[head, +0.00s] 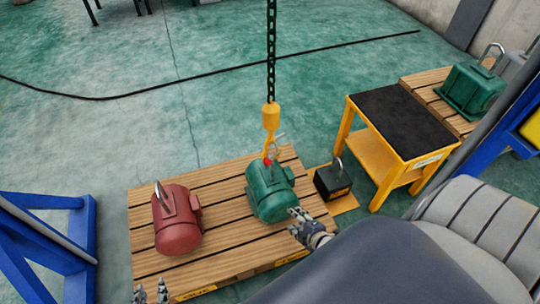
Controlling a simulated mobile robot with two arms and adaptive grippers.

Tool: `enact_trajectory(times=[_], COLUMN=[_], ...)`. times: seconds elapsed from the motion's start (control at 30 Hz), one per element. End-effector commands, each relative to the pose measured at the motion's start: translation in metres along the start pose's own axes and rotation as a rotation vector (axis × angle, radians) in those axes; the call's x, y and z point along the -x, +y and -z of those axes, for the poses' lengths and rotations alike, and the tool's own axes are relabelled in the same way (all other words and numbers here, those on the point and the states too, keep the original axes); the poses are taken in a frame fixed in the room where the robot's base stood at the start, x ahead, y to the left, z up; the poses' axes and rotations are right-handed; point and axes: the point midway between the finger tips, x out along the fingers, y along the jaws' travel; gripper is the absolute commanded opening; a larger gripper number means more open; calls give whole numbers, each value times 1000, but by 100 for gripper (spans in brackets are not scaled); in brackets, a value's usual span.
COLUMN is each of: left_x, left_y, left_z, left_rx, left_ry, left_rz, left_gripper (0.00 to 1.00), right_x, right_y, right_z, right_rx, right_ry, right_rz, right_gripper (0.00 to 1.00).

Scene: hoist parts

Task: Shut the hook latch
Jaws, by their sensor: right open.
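A yellow hook (271,118) hangs on a black chain (271,45) above the pallet. Its lower end is at the top of a green motor (268,197), by the lifting eye. A small red part and a thin grey piece show at the hook; I cannot tell the latch's position, nor whether the hook is through the eye. My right gripper (292,221) is open and empty, close to the green motor's lower right side, below the hook. My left gripper (151,293) shows only its fingertips at the bottom edge; they are apart with nothing between them.
A red motor (178,222) with a lifting eye stands on the wooden pallet (225,235), left of the green one. A black weight (333,182) sits right of the pallet. A yellow cart (400,122) stands behind it. Blue frames (75,240) flank the scene. A cable crosses the floor.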

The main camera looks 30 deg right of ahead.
Motion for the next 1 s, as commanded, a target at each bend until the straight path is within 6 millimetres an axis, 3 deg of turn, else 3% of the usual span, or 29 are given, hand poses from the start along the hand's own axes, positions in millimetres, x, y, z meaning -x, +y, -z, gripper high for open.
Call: enact_trajectory(times=[0.03,0.17,0.3,0.5,0.63,0.8,1.0], left_x=[-13,-9,10,54,79,95,106], left_y=[1,3,5,7,7,8,10], left_z=[8,58,106,155,173,185,199], left_rx=[0,0,1,3,4,4,5], left_ry=[65,223,390,590,671,720,802], left_rz=[-1,-4,-7,-11,-12,-13,-18], left_gripper=[40,40,40,40,40,40,40], right_x=[-20,-39,-48,-45,-39,-36,-54], right_y=[3,43,82,122,138,149,165], right_z=[-6,-8,-7,0,4,9,17], right_rx=[79,303,554,866,994,1064,1069], right_ry=[16,44,47,13,-10,-24,-25], right_rz=[-60,-212,-374,-563,-636,-676,-681], right_gripper=[45,45,45,45,45,45,45])
